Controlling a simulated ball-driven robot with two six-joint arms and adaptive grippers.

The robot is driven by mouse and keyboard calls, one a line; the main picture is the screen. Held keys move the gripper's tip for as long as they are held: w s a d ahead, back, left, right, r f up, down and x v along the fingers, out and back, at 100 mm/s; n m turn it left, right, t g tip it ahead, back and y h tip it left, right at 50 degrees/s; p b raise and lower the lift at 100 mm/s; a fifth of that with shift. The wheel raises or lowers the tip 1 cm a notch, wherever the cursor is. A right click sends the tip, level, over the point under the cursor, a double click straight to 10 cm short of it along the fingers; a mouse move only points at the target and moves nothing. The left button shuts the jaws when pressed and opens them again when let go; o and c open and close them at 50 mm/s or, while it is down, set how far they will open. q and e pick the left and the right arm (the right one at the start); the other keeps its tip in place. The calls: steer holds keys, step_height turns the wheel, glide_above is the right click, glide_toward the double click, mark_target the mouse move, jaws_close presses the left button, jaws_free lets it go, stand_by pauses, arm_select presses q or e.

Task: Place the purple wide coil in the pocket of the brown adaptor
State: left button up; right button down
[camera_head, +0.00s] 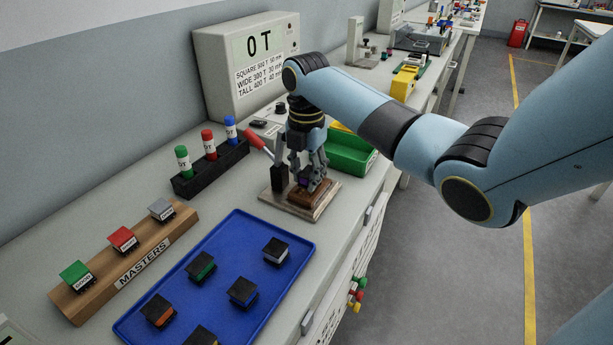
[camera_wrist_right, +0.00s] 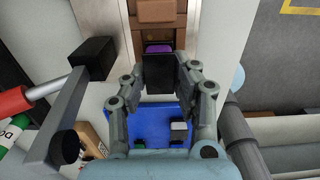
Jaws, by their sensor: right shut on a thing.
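The purple wide coil (camera_head: 304,182) is between the fingers of my right gripper (camera_head: 310,172) in the head view, mostly hidden by them. In the right wrist view its dark top (camera_wrist_right: 159,71) and a purple edge (camera_wrist_right: 158,48) show between the two fingers of my right gripper (camera_wrist_right: 160,76), which is shut on it. The brown adaptor (camera_head: 322,188) sits on a light base plate just under the gripper; it also shows in the wrist view (camera_wrist_right: 154,12). The coil is at or just over the adaptor; its seating in the pocket cannot be told. My left gripper is not in view.
A blue tray (camera_head: 229,264) with several dark-topped coils lies in front. A wooden MASTERS rack (camera_head: 128,259) and a black holder (camera_head: 210,172) with three tubes stand left. A green bin (camera_head: 350,155) is behind the adaptor, and a grey meter (camera_head: 247,62) stands at the wall.

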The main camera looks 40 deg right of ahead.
mark_target(306, 174)
steer(key=shift+f, duration=0.85)
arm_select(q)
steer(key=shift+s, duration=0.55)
arm_select(e)
steer(key=c, duration=1)
jaws_free()
steer(key=shift+f, duration=0.1)
steer(key=shift+c, duration=0.2)
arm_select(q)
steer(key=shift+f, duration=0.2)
arm_select(e)
step_height(306, 174, up, 12)
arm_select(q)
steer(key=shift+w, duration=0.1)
